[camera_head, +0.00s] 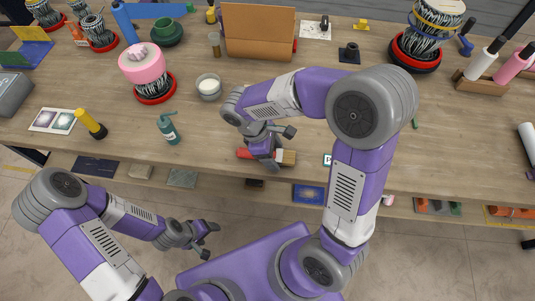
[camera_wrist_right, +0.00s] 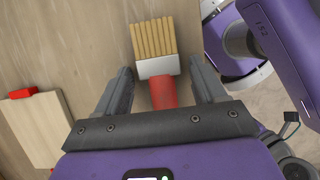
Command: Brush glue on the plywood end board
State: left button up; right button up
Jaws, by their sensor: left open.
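The brush lies on the wooden table near its front edge. In the right wrist view its tan bristles, pale ferrule and red handle (camera_wrist_right: 163,90) show between my fingers. In the head view its bristle end (camera_head: 288,158) shows right of my right gripper (camera_head: 268,158). The fingers stand either side of the handle with gaps, so it is open. My left gripper (camera_head: 205,232) is open and empty in front of the table.
A teal bottle (camera_head: 168,129) and a yellow-black tool (camera_head: 90,123) stand left of the brush. A pink-topped bundle (camera_head: 143,62) on a red base is behind them. A black block (camera_head: 349,53) sits right of the board. The table's right middle is mostly clear.

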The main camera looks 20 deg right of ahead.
jog(key=c, duration=1)
jog(key=shift+o, duration=0.2)
notch_tip(320, 180, up, 10)
jog(key=p, duration=0.3)
jog(key=o, duration=0.4)
jog(key=shift+c, duration=0.2)
jog(key=c, duration=0.4)
